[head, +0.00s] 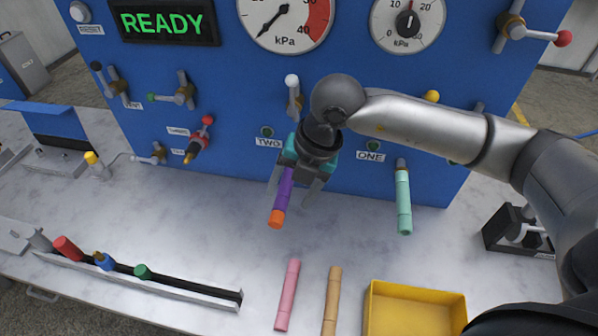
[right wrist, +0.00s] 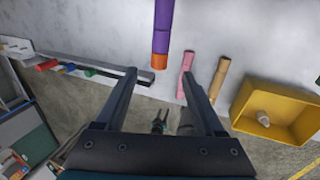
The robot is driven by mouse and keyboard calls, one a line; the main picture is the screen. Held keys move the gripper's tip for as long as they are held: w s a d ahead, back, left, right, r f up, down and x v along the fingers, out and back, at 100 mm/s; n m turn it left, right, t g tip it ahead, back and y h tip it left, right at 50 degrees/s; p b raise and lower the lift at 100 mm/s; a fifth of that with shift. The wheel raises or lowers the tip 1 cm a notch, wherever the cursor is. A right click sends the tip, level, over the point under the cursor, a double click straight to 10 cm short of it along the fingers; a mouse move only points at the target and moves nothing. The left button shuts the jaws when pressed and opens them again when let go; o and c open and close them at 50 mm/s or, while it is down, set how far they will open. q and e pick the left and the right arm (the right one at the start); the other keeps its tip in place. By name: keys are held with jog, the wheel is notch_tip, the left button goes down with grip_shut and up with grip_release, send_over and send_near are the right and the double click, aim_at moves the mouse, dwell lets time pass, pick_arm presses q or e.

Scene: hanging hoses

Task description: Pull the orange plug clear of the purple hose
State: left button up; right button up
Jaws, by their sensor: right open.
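The purple hose (head: 285,185) hangs in front of the blue panel, under the label TWO. The orange plug (head: 276,219) sits in its lower end. In the right wrist view the purple hose (right wrist: 163,20) comes down from the top edge, with the orange plug (right wrist: 159,61) at its end. My right gripper (head: 292,198) is open, its fingers on either side of the hose in the head view. In the right wrist view the plug appears between the spread fingertips (right wrist: 162,72); whether either finger touches is not clear. My left gripper is not in view.
A mint hose (head: 403,200) hangs at right under ONE. A pink piece (head: 287,295) and a tan piece (head: 331,300) lie on the table. A yellow tray (head: 415,290) stands front right, with a pale object (right wrist: 263,118) inside. A rail (head: 140,283) with coloured fittings lies left.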

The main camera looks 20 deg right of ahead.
aim_at(279, 214)
jog(key=x, duration=0.7)
jog(key=shift+w+a+f, duration=0.1)
jog(key=shift+f, duration=0.25)
grip_shut()
